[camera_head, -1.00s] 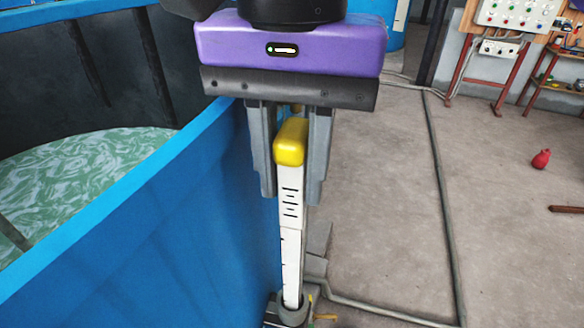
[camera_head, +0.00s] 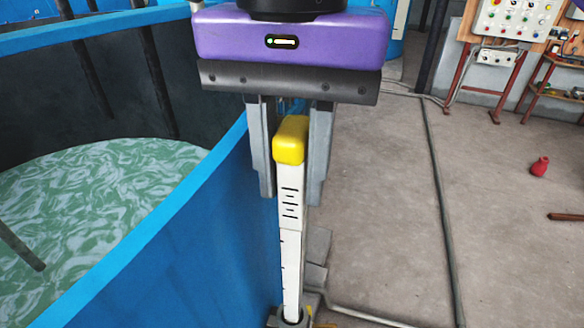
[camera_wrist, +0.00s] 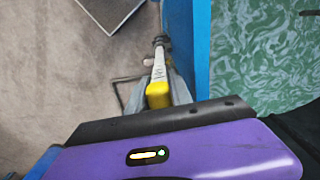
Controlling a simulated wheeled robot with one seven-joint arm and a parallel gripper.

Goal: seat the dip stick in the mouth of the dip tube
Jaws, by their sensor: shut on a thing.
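The dip stick (camera_head: 290,225) is a long white strip with black marks and a yellow cap, held upright. The dip tube (camera_head: 274,320) shows as a dark grey collar at the bottom edge of the head view. The stick's lower end meets this collar; how deep it sits inside is hidden. In the wrist view, my gripper (camera_wrist: 157,94) holds the stick (camera_wrist: 159,67) below the yellow cap, and its far end reaches the grey tube mouth (camera_wrist: 161,39).
A large blue tank (camera_head: 200,240) with greenish liquid stands close on the left, its wall beside the stick. A pipe (camera_head: 440,200) runs along the floor. A red object (camera_head: 539,166) lies to the right.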

